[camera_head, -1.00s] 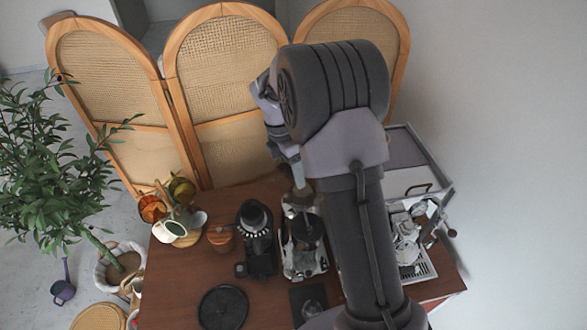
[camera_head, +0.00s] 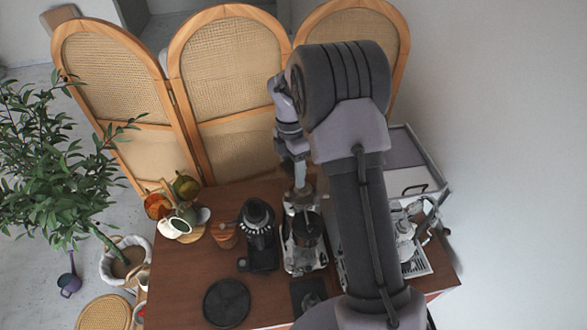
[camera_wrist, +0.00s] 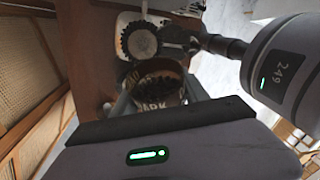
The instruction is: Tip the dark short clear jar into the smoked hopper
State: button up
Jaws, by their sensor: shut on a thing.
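My gripper (camera_wrist: 158,97) is shut on the dark short clear jar (camera_wrist: 155,108), which has "DARK" lettering on its side. In the wrist view I look into its open round mouth, and dark contents show inside. In the head view my gripper (camera_head: 300,192) is above the back of a silver machine (camera_head: 303,262); the jar is too small there to make out clearly. A dark round hopper (camera_head: 309,228) shows on the silver machine, just in front of my gripper. In the wrist view a dark toothed round part (camera_wrist: 138,41) lies beyond the jar; I cannot tell whether it is the hopper.
A black grinder (camera_head: 258,222) stands left of the silver machine. Mugs (camera_head: 176,226) and a wooden-topped canister (camera_head: 224,235) are farther left. A black round tray (camera_head: 227,303) lies in front. An espresso machine (camera_head: 408,245) stands right, partly behind my arm. Rattan screens (camera_head: 225,90) stand behind.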

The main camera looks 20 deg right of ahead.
jog(key=shift+r+y+p, duration=0.2)
jog(key=shift+y+p, duration=0.2)
jog(key=shift+p, duration=0.3)
jog(key=y, duration=0.2)
jog(key=r+g+y, duration=0.1)
jog(key=y, duration=0.1)
jog(key=shift+d+r, duration=0.15)
jog(key=shift+d, duration=0.05)
jog(key=shift+r+n+g+y, duration=0.25)
jog(key=shift+n+g+y, duration=0.05)
jog(key=shift+y, duration=0.4)
dwell(0.8)
